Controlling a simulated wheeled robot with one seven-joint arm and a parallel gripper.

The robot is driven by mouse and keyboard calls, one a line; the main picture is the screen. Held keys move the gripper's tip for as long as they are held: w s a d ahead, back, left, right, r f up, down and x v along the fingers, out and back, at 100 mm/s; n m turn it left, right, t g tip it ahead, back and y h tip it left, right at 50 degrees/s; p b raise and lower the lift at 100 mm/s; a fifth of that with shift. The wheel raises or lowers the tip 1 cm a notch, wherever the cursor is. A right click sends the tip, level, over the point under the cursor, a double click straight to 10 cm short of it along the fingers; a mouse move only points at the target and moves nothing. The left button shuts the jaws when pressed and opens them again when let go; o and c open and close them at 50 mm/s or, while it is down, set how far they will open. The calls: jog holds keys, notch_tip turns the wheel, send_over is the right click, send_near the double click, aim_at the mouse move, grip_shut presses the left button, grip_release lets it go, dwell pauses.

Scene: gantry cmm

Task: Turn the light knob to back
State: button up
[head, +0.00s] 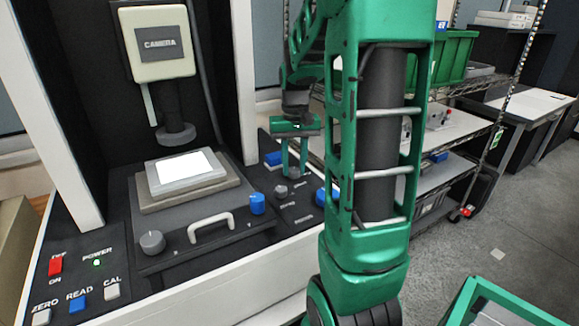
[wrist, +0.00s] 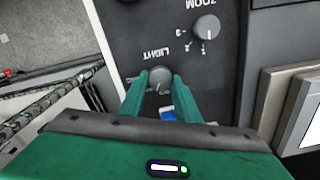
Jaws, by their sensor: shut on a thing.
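The light knob (wrist: 160,76) is a small round grey knob on a dark panel, with the label LIGHT beside it, upside down in the wrist view. My gripper (wrist: 160,84) has one green finger on each side of the knob and is shut on it. In the head view my gripper (head: 294,167) points down at the right-hand panel, with the light knob (head: 294,174) between its fingertips. The knob's pointer direction is too small to tell.
The grey zoom knob (wrist: 206,27) sits close by on the same panel. A blue part (wrist: 168,113) shows between my fingers. Left of the panel are a blue knob (head: 257,203), a white handle (head: 211,228) and the stage under the camera (head: 158,43). Shelving (head: 450,150) stands right.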

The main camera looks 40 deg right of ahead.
aim_at(293, 169)
jog(key=shift+a+m, duration=0.15)
jog(key=shift+m, duration=0.95)
jog(key=o, duration=1)
jog(key=shift+w+a, duration=0.1)
jog(key=shift+o, duration=0.2)
jog(key=shift+r, duration=0.1)
notch_tip(293, 169, up, 10)
jog(key=shift+r, duration=0.25)
